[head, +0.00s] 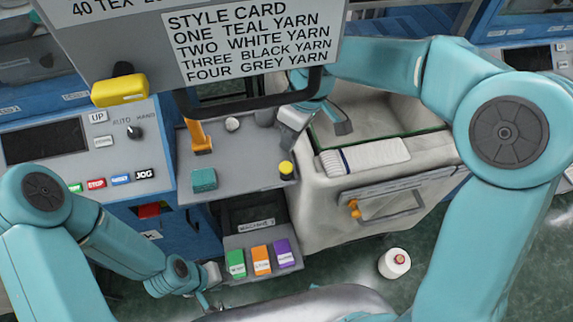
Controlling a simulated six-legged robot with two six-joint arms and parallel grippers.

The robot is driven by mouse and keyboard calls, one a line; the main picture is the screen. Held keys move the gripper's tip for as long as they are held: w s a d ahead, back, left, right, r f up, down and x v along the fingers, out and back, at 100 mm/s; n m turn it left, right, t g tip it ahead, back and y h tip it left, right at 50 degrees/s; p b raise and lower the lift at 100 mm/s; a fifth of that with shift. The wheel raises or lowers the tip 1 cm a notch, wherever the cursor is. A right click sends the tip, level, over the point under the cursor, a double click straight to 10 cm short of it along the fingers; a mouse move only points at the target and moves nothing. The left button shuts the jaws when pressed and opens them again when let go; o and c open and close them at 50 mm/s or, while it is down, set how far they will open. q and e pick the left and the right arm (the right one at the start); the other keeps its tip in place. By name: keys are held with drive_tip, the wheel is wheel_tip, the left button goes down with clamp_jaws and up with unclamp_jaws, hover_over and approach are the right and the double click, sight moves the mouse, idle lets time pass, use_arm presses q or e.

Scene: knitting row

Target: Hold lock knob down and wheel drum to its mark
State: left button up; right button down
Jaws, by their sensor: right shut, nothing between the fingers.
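A black knob with a yellow top (286,169) stands on the right part of the grey panel; I cannot tell for sure that it is the lock knob. My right gripper (287,143) reaches in from the upper right, under the black handle bar. It is shut and empty, just above and behind the yellow-topped knob in the picture; contact cannot be seen. My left gripper (210,301) is low, left of the small button box, and its fingers are too small to read. I cannot make out the drum or its mark.
An orange lever (199,138) and a teal block (204,180) are on the grey panel (235,165). A yellow handle (120,90) is at upper left. A button box (262,240) juts out in front. A white cone (394,263) stands on the green floor.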

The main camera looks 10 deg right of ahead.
drive_tip(key=p+v, duration=0.1)
drive_tip(key=v, duration=0.1)
drive_tip(key=a+p+v, duration=0.1)
drive_tip(key=p+v, duration=0.1)
drive_tip(key=v, duration=0.1)
drive_tip(key=shift+a+r+p, duration=0.1)
drive_tip(key=shift+a+p, duration=0.05)
drive_tip(key=shift+p, duration=0.15)
drive_tip(key=v, duration=1.2)
drive_tip(key=shift+b, duration=0.4)
drive_tip(key=shift+s, duration=0.1)
